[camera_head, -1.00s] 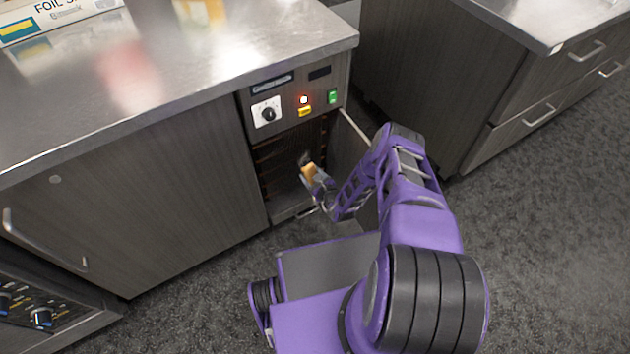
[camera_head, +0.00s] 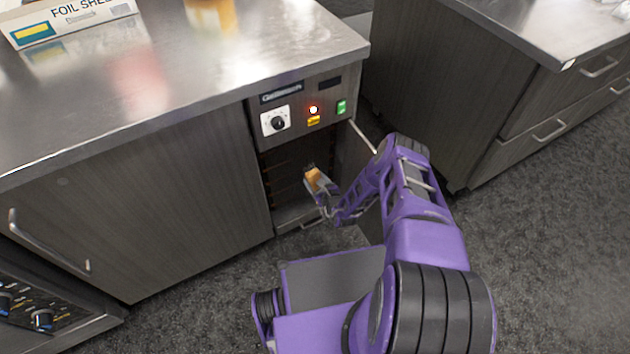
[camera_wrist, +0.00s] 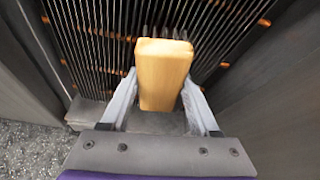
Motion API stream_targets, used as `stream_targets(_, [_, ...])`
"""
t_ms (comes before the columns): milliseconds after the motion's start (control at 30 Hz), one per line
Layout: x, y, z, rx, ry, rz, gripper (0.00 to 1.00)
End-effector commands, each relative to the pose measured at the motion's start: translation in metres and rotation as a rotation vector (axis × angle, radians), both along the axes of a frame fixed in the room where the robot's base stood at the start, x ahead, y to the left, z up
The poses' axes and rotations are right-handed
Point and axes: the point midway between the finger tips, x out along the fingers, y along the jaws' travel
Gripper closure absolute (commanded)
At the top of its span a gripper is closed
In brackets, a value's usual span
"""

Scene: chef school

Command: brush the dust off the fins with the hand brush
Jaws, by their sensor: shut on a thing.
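My gripper (camera_wrist: 162,103) is shut on the hand brush (camera_wrist: 163,72), whose pale wooden block fills the middle of the wrist view. The brush (camera_head: 313,177) also shows as a small tan block in the head view, at the open compartment under the control panel. The fins (camera_wrist: 105,50) are thin, upright, closely set metal plates crossed by copper-coloured tubes, beyond the brush in the wrist view. The brush's far end overlaps the fins in the picture. Its bristles are mostly hidden behind the block, so I cannot tell if they touch. Dust is not clearly visible.
The compartment's open door (camera_head: 356,165) stands close beside my arm on the right. A steel worktop (camera_head: 180,85) overhangs the cabinet. Grey carpet (camera_head: 560,240) is free at the right.

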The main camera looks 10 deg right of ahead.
Motion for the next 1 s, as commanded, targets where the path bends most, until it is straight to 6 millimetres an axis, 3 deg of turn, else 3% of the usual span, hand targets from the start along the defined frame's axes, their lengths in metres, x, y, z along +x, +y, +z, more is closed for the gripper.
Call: stream_targets(1000, [0.018,0.005,0.000,0.000,-0.001,0.000,1.00])
